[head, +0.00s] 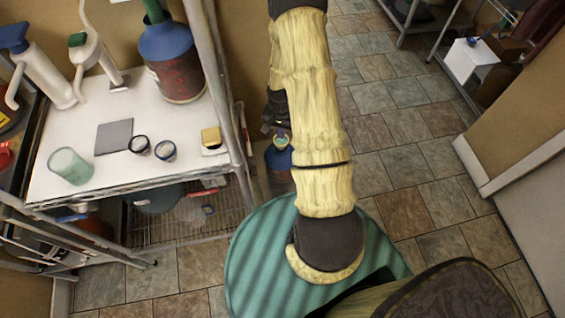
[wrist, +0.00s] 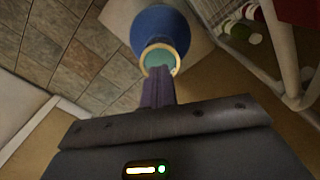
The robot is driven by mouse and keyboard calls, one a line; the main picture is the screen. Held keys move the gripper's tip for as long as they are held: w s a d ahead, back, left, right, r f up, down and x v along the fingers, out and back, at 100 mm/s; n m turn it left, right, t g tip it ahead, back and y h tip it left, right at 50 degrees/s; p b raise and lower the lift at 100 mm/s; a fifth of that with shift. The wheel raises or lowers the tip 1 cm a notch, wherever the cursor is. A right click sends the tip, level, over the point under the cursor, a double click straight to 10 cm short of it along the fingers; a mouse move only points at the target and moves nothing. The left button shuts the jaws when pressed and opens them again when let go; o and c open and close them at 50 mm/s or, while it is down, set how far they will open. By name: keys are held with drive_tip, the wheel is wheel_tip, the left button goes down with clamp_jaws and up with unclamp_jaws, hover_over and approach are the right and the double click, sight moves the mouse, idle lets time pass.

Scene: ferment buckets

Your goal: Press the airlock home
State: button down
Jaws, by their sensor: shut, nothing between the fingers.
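A blue bucket (wrist: 163,22) stands on the floor beside the shelving; it also shows in the head view (head: 277,163), partly hidden by my arm. Its top has a cream ring (wrist: 146,57) with a teal surface (wrist: 163,55) inside it. I cannot tell whether this teal part is the airlock. My gripper (wrist: 158,73) points at the ring, its purple fingers shut and empty. Their tips overlap the ring's near edge in the wrist view; I cannot tell whether they touch it. In the head view my gripper is mostly hidden behind my arm.
A white-topped wire rack (head: 70,194) stands at the left. It holds a blue and red bucket (head: 178,80), a pale green cup (head: 70,166), spray bottles (head: 38,72) and small round items. Its post (head: 240,150) is close to my gripper. Tiled floor (head: 405,165) lies open at the right.

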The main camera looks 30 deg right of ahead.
drive_tip(key=shift+f+b, duration=0.9)
drive_tip(key=shift+f, duration=0.45)
idle(0.5)
drive_tip(key=shift+s+f+b, duration=0.1)
drive_tip(key=shift+f+b, duration=0.55)
drive_tip(key=shift+f, duration=0.3)
idle(1.3)
drive_tip(key=shift+r+p, duration=0.35)
drive_tip(key=shift+r, duration=0.05)
idle(0.4)
wheel_tip(320, 180, up, 9)
drive_tip(key=p, duration=0.6)
drive_tip(key=shift+r+p, duration=0.15)
drive_tip(key=shift+p, duration=0.15)
idle(0.8)
idle(0.6)
